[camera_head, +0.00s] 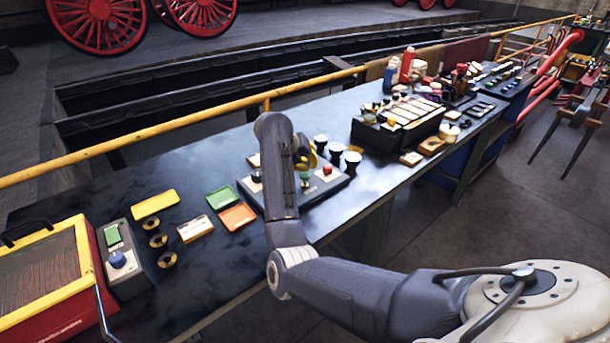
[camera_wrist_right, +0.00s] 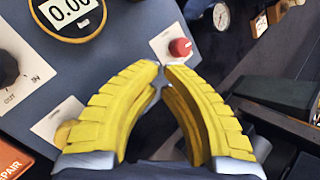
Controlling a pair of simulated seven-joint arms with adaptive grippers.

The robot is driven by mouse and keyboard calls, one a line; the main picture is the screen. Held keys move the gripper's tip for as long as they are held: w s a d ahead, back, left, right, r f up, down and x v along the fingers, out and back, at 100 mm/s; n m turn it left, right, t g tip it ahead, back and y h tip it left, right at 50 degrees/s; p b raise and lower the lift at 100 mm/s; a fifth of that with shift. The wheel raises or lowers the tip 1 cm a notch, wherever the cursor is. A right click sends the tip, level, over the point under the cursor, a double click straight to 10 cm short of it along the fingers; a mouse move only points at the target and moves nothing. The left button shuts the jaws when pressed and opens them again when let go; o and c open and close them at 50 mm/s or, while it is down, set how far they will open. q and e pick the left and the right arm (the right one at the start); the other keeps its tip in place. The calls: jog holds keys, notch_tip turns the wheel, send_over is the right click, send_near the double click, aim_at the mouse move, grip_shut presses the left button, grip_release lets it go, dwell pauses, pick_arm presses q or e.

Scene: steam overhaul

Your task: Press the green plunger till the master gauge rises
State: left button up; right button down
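The green plunger (camera_head: 305,175) stands on a grey panel (camera_head: 325,190) on the bench. It does not show in the right wrist view, where my fingers may cover it. My right gripper (camera_head: 303,160) has yellow fingers and is just above the plunger; I cannot tell whether they touch. In the right wrist view its fingertips (camera_wrist_right: 161,70) come together with nothing seen between them. A round, yellow-rimmed gauge (camera_wrist_right: 70,12) reads 0.00 in the wrist view. My left gripper is out of view.
A red knob (camera_head: 327,169) sits right beside the plunger and also shows beyond my fingertips (camera_wrist_right: 180,47). Green (camera_head: 222,197) and orange (camera_head: 237,216) trays lie left of the panel. Dark cups (camera_head: 336,152) stand behind it. A yellow rail (camera_head: 130,145) runs along the back.

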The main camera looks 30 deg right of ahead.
jog(key=shift+f, duration=1.8)
dwell(1.7)
jog(key=shift+r, duration=0.1)
dwell(0.3)
jog(key=shift+r, duration=1.85)
jog(key=shift+r, duration=0.1)
jog(key=shift+r, duration=2.4)
jog(key=shift+d, duration=0.1)
